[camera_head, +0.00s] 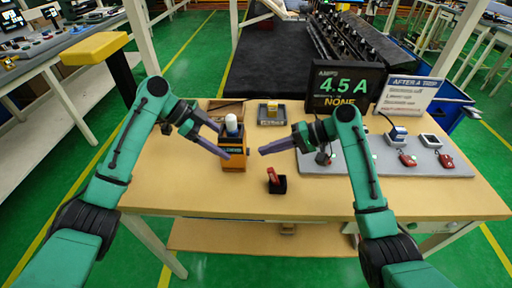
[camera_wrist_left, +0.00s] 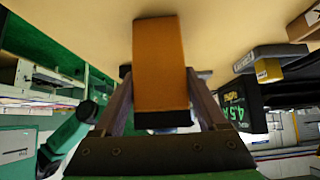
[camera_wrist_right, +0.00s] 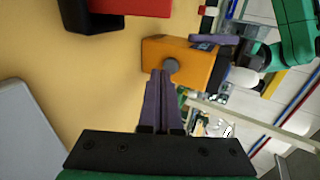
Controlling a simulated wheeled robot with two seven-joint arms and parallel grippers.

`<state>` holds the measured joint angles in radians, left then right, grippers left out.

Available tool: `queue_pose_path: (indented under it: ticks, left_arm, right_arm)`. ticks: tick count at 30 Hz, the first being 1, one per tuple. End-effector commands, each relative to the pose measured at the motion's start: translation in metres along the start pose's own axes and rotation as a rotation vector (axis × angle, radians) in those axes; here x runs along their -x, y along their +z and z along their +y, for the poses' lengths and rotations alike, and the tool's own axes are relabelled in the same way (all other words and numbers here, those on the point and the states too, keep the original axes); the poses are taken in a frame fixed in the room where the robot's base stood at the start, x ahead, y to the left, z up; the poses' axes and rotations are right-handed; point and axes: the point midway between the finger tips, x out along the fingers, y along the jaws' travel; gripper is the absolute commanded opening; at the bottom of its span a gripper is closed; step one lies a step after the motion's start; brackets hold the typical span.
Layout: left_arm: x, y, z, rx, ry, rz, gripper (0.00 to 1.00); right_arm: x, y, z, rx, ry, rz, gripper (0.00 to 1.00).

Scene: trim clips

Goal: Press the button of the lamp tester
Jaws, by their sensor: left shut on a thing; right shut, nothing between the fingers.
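The lamp tester (camera_head: 235,165) is an orange box with a white-topped lamp (camera_head: 232,123) standing on it, upright on the table. My left gripper (camera_head: 226,152) is shut on the tester's body; the left wrist view shows the orange box (camera_wrist_left: 160,65) between the fingers. My right gripper (camera_head: 262,151) is shut and empty, just right of the tester. In the right wrist view, its fingertips (camera_wrist_right: 160,76) are close to a round grey button (camera_wrist_right: 171,66) on the tester's side. Head view shows a small gap; contact cannot be told from the wrist view.
A black holder with a red part (camera_head: 274,177) stands in front of my right gripper. A dark display (camera_head: 344,88) reads 4.5 A and NONE. A grey mat (camera_head: 440,168) with red and grey devices lies at right. A tray with a yellow block (camera_head: 271,108) is behind.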

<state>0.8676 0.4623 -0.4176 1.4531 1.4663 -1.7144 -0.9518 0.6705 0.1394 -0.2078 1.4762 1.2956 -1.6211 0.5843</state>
Motion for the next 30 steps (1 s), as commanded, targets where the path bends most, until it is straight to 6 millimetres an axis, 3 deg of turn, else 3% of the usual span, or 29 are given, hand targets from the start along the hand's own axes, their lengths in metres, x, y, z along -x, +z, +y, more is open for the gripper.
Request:
queue_pose_path:
  ticks: [6,12,30]
  left_arm:
    - [0.001,0.002,0.000,0.004,-0.002,-0.003,0.00]
    - [0.002,0.003,-0.001,0.005,-0.004,-0.005,0.00]
    - [0.003,0.003,-0.001,0.006,-0.006,-0.007,0.00]
  right_arm:
    - [0.058,-0.002,0.000,0.000,0.003,0.007,0.00]
    - [0.093,-0.002,0.000,0.000,0.003,0.006,0.00]
    - [0.100,-0.002,0.000,-0.001,0.003,0.005,0.00]
